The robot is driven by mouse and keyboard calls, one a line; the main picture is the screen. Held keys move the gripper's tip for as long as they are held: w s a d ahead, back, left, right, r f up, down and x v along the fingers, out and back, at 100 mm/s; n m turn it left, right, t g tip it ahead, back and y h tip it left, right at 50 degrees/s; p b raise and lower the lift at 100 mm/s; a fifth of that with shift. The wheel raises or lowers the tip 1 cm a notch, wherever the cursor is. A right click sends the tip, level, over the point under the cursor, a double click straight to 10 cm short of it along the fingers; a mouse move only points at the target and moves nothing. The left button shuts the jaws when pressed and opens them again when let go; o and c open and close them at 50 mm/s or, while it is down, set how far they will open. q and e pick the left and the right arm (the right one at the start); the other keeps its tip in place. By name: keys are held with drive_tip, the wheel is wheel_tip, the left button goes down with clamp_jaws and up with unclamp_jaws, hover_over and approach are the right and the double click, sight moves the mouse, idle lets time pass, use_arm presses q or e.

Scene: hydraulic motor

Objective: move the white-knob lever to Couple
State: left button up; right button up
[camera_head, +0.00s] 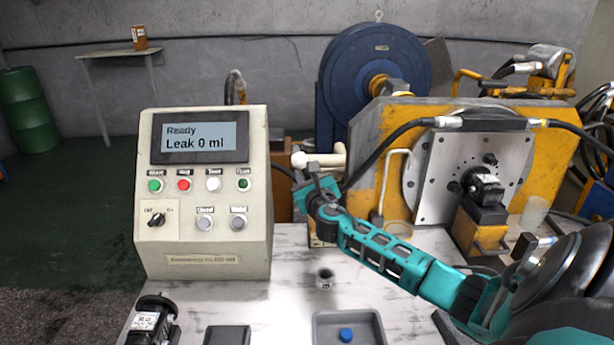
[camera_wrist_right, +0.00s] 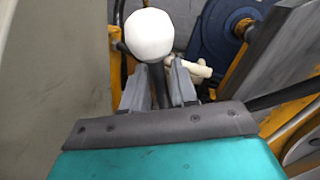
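The white knob of the lever (camera_head: 299,160) stands just right of the control box, at the tip of my right arm. In the right wrist view the round white knob (camera_wrist_right: 152,36) sits above the fingertips, with its dark stem running down between them. My right gripper (camera_head: 318,192) has its grey fingers close on both sides of this stem; it also shows in the right wrist view (camera_wrist_right: 158,80). The fingers look closed on the stem below the knob. The lever's base is hidden behind my gripper, and no Couple marking is readable. My left gripper is not in view.
The control box (camera_head: 160,248) reads "Ready, Leak 0 ml". A white pipe-like handle (camera_head: 335,160) lies just right of the knob. The yellow machine (camera_head: 375,195) stands right of it. A small cup (camera_head: 324,278) and a grey tray (camera_head: 376,327) are on the table below my arm.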

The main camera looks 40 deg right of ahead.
clamp_jaws()
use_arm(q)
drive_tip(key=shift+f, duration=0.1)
use_arm(e)
drive_tip(key=shift+s+d, duration=0.1)
drive_tip(key=shift+s+d+r+m+b, duration=0.2)
drive_tip(key=shift+s+d+m+b, duration=0.55)
drive_tip(key=shift+m, duration=0.25)
use_arm(q)
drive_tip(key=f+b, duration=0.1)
drive_tip(key=b, duration=0.1)
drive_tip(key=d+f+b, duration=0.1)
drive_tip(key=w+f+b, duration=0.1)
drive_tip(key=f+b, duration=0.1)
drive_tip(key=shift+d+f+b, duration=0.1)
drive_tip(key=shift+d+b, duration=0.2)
use_arm(e)
drive_tip(key=s+d+m+t+h, duration=0.1)
drive_tip(key=s+d+m+h, duration=0.1)
drive_tip(key=s+d+m, duration=0.3)
drive_tip(key=d+m, duration=0.1)
drive_tip(key=m, duration=0.1)
drive_tip(key=shift+d+f+m, duration=0.15)
drive_tip(key=shift+f+m, duration=0.1)
drive_tip(key=shift+m, duration=0.05)
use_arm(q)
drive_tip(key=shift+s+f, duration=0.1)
